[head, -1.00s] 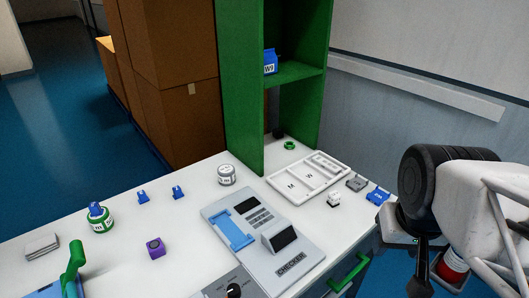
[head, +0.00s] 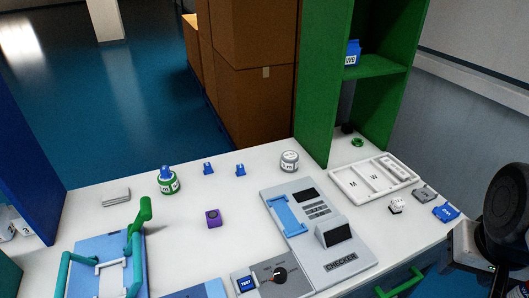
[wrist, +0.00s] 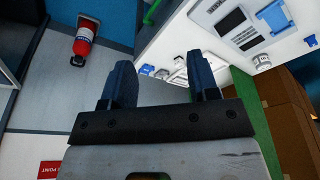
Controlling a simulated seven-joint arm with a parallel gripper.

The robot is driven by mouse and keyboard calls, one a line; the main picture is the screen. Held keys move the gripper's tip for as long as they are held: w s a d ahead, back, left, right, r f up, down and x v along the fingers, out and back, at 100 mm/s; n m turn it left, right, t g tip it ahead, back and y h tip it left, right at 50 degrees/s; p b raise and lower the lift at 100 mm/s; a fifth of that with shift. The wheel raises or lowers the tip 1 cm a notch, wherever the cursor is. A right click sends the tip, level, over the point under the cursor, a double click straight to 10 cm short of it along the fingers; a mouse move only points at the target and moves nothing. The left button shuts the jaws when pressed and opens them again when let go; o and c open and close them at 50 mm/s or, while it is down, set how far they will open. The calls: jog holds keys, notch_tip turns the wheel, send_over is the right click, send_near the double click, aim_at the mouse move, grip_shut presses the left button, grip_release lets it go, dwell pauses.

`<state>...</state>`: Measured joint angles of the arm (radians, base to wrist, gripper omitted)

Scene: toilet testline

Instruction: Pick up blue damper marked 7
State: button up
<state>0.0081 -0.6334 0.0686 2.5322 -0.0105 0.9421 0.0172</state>
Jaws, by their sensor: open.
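Several small blue pieces are on the white table, and I cannot read a 7 on any of them. Two stand upright near the back edge, a left one (head: 208,168) and a right one (head: 240,170). Another blue piece (head: 166,172) sits on top of a green-and-white round container (head: 168,186). A blue piece with a white mark (head: 446,212) lies at the table's right edge. My gripper (wrist: 160,68) is open and empty in the wrist view, apart from the table. In the head view my arm is at the right edge.
A grey checker device (head: 345,262) stands mid-table, with a white tray (head: 345,180) behind it. A purple cube (head: 213,218) and a grey-white round container (head: 289,161) are nearby. A green shelf (head: 315,100) rises at the back. The wrist view shows a fire extinguisher (wrist: 84,40).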

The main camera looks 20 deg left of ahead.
aim_at(239, 165)
jog(key=shift+o, duration=0.4)
jog(key=shift+w, duration=0.1)
dwell(0.3)
